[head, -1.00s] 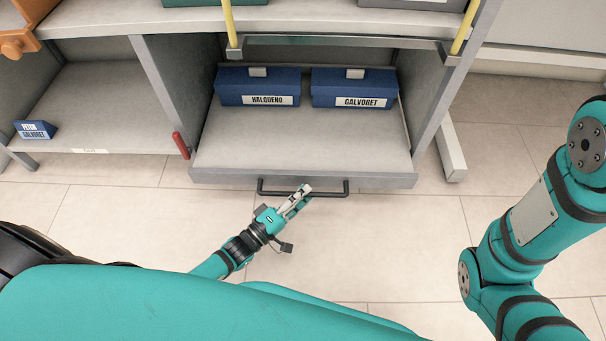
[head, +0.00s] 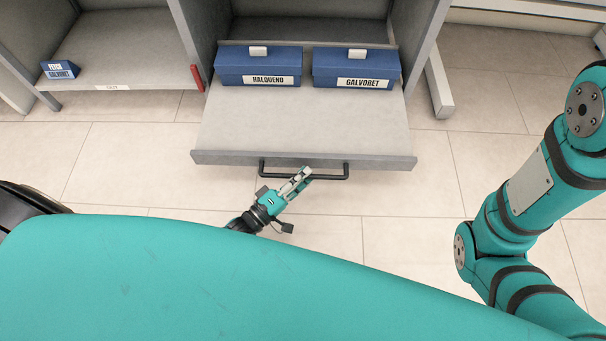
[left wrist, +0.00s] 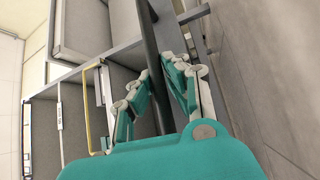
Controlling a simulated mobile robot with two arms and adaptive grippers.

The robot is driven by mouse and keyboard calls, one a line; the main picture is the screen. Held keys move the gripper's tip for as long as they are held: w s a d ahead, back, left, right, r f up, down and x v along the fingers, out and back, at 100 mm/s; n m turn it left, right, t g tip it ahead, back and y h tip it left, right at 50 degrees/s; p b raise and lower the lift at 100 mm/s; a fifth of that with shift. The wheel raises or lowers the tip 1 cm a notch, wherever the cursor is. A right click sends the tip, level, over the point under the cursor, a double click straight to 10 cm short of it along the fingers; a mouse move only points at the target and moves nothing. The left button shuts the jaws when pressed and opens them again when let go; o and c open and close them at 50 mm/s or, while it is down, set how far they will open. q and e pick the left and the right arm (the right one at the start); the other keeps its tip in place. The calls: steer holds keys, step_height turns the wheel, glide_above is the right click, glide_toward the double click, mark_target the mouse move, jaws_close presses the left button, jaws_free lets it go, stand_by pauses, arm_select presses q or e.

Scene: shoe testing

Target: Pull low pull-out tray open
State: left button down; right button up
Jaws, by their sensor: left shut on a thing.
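The low pull-out tray (head: 300,125) is a grey drawer that stands out from the shelf unit in the head view. A dark bar handle (head: 330,174) runs along its front. My left gripper (head: 303,175) is shut on the handle near its middle. In the left wrist view the handle (left wrist: 152,50) passes between the fingers of the left gripper (left wrist: 160,75). My right arm shows at the right of the head view, but its gripper is out of view.
Two blue boxes, HALQUENO (head: 258,68) and GALVORET (head: 355,70), sit at the back of the tray. A small blue box (head: 60,70) stands on the left shelf (head: 120,60). A red part (head: 197,78) is on the divider's edge. The floor (head: 130,160) before the unit is clear.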

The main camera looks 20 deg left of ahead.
arm_select(q)
steer(key=shift+w+a+r, duration=0.1)
steer(key=shift+r, duration=0.1)
steer(key=c, duration=1.7)
jaws_free()
steer(key=shift+o, duration=0.5)
steer(key=shift+f, duration=0.1)
steer(key=v, duration=0.7)
steer(key=shift+s, duration=0.25)
